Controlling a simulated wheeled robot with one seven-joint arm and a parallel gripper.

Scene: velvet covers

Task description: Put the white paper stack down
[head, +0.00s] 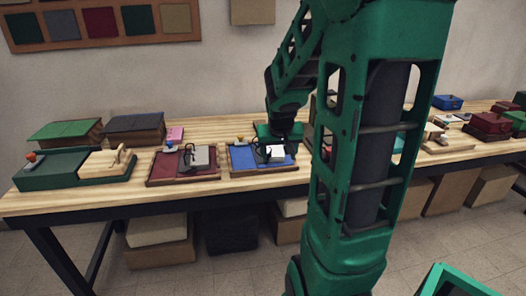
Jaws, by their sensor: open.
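The white paper stack (276,152) is a small pale block on the blue tray (243,158), near the middle of the wooden table. My gripper (275,145) is just above and around the stack, pointing down, with its jaws open. Its fingers are small and dark here, so I cannot tell whether they touch the stack. My green arm reaches down from the upper right and hides part of the table behind it.
Left of the blue tray is a dark red tray (166,168) with a grey piece (201,158). Further left are a green board (50,170) with a wooden block (107,162) and stacked covers (134,126). Red boxes (490,124) stand at right. Bare wood runs along the front edge.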

